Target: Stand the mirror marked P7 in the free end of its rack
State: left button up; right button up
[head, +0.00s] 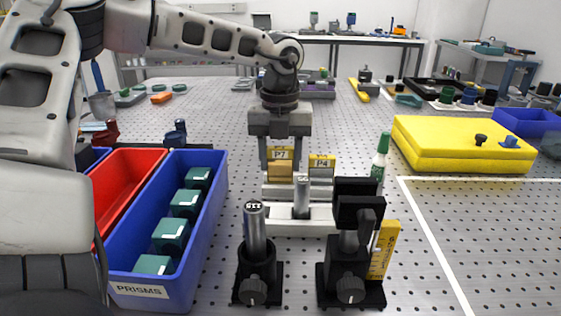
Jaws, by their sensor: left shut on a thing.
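My left gripper (282,158) comes down from above at the middle of the head view and is shut on the mirror marked P7 (281,169), a small tan block with a yellow label, held upright. P7 is at the left end of the pale rack (280,217), left of the mirror marked P4 (321,171). P4 stands at the rack's right side with a similar yellow label. Whether P7 rests in the rack or hangs just above it I cannot tell. A metal post partly hides the rack. My right gripper is out of view.
A blue bin of prisms (193,240) and a red bin (125,185) are left. A yellow case (455,148) lies right; the board before it is clear.

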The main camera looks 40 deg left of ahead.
pick_arm(q)
jog(key=shift+f, duration=0.8)
jog(key=shift+f, duration=0.25)
jog(key=o, duration=1)
jog(key=shift+r, duration=0.1)
jog(key=shift+r, duration=0.1)
notch_tip(320, 180, up, 12)
jog(key=shift+r, duration=0.1)
